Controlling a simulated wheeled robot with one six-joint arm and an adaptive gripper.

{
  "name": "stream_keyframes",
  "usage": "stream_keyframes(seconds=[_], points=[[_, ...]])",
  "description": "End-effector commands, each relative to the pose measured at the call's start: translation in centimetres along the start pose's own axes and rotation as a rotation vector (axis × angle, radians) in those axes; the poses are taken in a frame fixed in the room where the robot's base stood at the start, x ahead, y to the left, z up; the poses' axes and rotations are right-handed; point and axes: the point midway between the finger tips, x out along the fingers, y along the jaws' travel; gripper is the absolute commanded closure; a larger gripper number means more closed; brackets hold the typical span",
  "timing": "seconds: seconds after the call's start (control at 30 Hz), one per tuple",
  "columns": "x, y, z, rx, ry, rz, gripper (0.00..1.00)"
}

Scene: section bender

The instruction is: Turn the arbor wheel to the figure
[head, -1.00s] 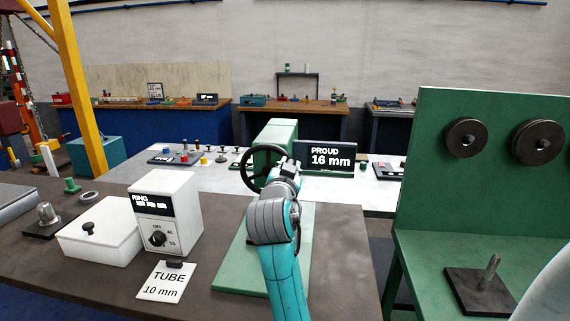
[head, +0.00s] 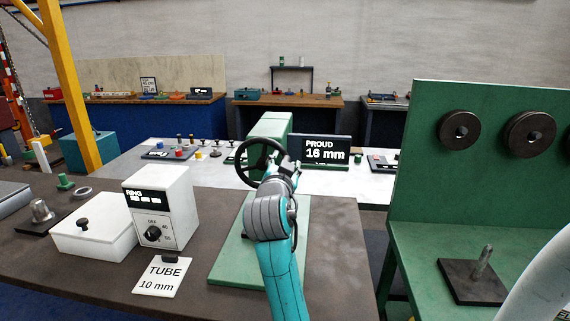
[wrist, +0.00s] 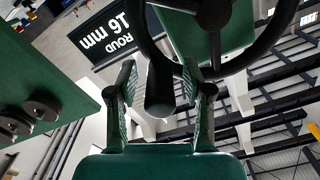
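The arbor wheel (head: 239,164), a black spoked hand wheel, stands on the green bender (head: 270,128). Its rim also shows in the wrist view (wrist: 269,45). A dark handle (wrist: 160,92) sits between the two green fingers of my gripper (wrist: 160,95), with small gaps seen on both sides, so the gripper looks open around it. In the head view my gripper (head: 287,166) is at the wheel's right side, partly hidden by my arm. A black display (head: 322,153) behind it reads "PROUD 16 mm". A card (head: 162,277) reads "TUBE 10 mm".
A white box with a dial and a "RING" display (head: 172,187) stands left of the bender; its figures are unreadable. A white lidded box (head: 95,235) is beside it. A green stand with dark rollers (head: 460,131) is on the right.

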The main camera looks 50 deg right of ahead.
Motion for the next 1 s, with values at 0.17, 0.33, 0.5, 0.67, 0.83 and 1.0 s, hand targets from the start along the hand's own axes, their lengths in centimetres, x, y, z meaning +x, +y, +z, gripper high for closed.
stream_keyframes(seconds=[0.17, 0.33, 0.5, 0.67, 0.83, 1.0], points=[[0.0, 0.0, 0.0, 0.0, 0.001, 0.0, 0.5], [-0.9, -0.1, 0.0, 0.0, 0.0, -0.002, 0.5], [-3.8, -0.1, 0.0, 0.001, 0.0, -0.004, 0.5], [-7.1, -0.1, 0.1, 0.001, -0.001, -0.004, 0.5], [-9.9, -0.1, 0.0, 0.0, 0.0, -0.003, 0.5], [-11.6, -0.1, 0.0, 0.0, 0.0, -0.002, 0.5]])
